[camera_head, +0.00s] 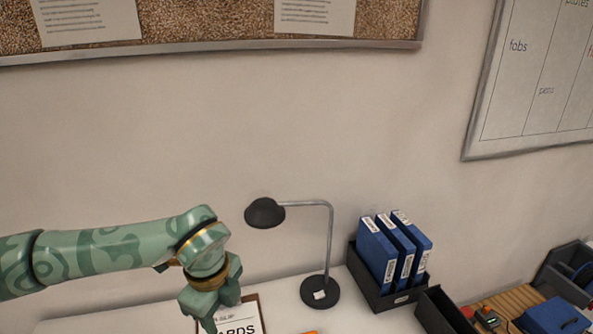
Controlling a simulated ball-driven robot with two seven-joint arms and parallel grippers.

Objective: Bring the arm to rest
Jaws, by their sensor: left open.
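My left arm, green with a swirl pattern, reaches in from the left edge. Its left gripper (222,314) hangs downward over the table at the bottom of the view. The gripper is open, and I see nothing held in it, though its tips are close to the bottom edge. It covers part of a clipboard (248,316) with a paper that reads "ARDS". My right gripper does not show.
A desk lamp (328,240) with a dark shade stands to the right of the gripper. A black tray (384,298) holds blue binders (398,250). Dark bins (566,276) and a blue item (552,316) lie at the far right. A wall with boards rises behind.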

